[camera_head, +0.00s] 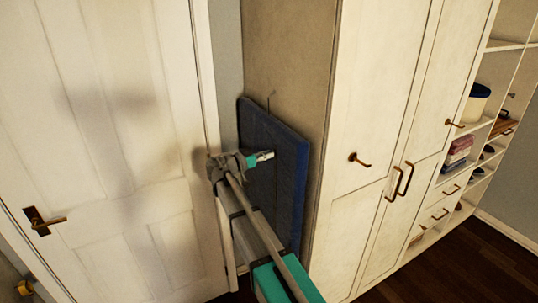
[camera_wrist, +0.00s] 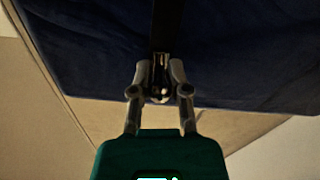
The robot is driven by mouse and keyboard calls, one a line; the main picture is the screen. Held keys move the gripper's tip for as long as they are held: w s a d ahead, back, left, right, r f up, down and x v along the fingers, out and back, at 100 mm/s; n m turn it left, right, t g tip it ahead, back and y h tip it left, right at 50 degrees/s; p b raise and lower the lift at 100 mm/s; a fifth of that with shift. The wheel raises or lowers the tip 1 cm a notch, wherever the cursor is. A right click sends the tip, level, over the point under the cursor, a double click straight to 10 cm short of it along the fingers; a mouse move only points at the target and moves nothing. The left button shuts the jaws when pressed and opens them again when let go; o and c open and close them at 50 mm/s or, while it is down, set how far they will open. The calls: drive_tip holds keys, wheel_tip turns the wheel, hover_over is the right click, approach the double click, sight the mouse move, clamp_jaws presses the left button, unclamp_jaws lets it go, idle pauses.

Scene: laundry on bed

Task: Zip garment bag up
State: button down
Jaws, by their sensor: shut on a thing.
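The blue garment bag (camera_head: 285,165) hangs upright from a thin hook on the side of the wardrobe, between the wardrobe and the white door. A dark zip strip (camera_wrist: 166,28) runs up the bag in the wrist view. My gripper (camera_head: 268,156) reaches to the bag's front face. In the wrist view my gripper (camera_wrist: 160,84) is shut on the small shiny zip pull (camera_wrist: 159,68), near one edge of the bag. The arm covers part of the bag in the head view, so how far the zip is closed cannot be told.
A white door (camera_head: 110,130) with a brass handle (camera_head: 45,221) stands close on the left. The wardrobe (camera_head: 375,110) with brass handles is on the right, and open shelves (camera_head: 480,125) hold folded cloths and a bin. Dark wooden floor (camera_head: 470,260) is clear at lower right.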

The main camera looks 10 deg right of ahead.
drive_tip(key=shift+w+a+r, duration=0.1)
drive_tip(key=shift+w+r, duration=0.1)
drive_tip(key=c, duration=0.7)
unclamp_jaws()
drive_tip(key=shift+s, duration=0.1)
drive_tip(key=shift+f, duration=0.1)
drive_tip(key=shift+v, duration=6)
